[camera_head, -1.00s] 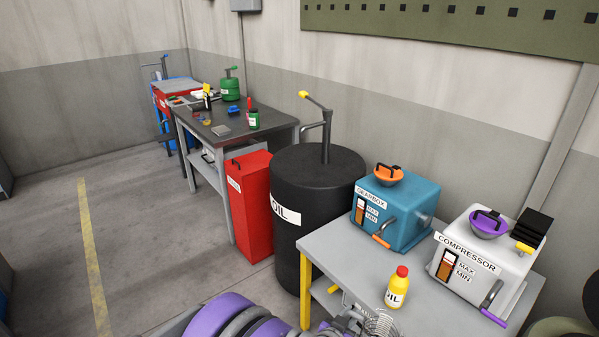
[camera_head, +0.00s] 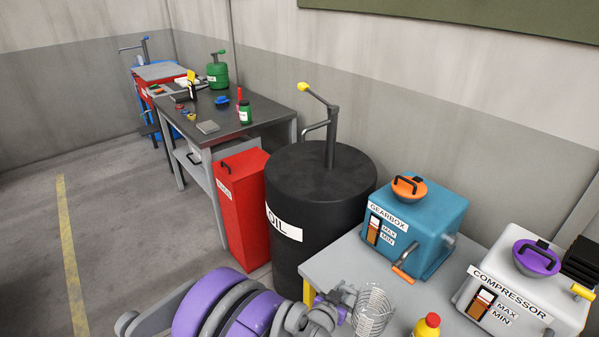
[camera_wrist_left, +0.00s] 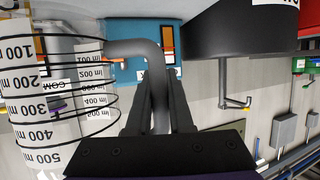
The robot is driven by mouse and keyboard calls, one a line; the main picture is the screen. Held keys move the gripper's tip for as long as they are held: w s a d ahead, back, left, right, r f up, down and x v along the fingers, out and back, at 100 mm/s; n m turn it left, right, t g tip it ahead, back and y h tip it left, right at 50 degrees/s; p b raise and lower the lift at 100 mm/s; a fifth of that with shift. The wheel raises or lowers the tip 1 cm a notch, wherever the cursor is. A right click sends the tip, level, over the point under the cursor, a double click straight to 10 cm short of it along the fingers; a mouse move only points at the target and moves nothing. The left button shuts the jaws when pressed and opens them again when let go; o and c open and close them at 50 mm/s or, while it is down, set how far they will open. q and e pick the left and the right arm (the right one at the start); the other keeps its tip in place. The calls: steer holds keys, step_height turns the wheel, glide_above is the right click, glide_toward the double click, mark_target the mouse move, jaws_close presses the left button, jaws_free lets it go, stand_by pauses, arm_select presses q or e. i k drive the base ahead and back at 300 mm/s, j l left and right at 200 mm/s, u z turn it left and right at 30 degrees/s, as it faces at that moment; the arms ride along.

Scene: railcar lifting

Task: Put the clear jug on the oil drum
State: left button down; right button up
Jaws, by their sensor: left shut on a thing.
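The clear jug (camera_head: 373,308) shows as thin rings over the grey table. In the left wrist view the jug (camera_wrist_left: 55,100) is see-through, with black rings and ml marks. My left gripper (camera_head: 340,303) is shut on the jug's grey bent handle, and its fingers also show in the left wrist view (camera_wrist_left: 157,100). The jug is near the front of the black oil drum (camera_head: 320,180), to the right of the drum in the head view. The drum's flat top carries a hand pump (camera_head: 332,135) with a yellow grip. My right gripper is not in view.
The grey table (camera_head: 340,262) holds the blue gearbox (camera_head: 415,225), the white compressor (camera_head: 525,290) and a yellow oil bottle (camera_head: 427,326) with a red cap. A red bin (camera_head: 242,205) stands left of the drum. A dark workbench (camera_head: 225,120) holds several small items.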

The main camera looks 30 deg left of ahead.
mark_target(297, 181)
steer(key=i+j, duration=0.35)
steer(key=j, duration=0.15)
steer(key=i+j, duration=0.75)
steer(key=j, duration=0.25)
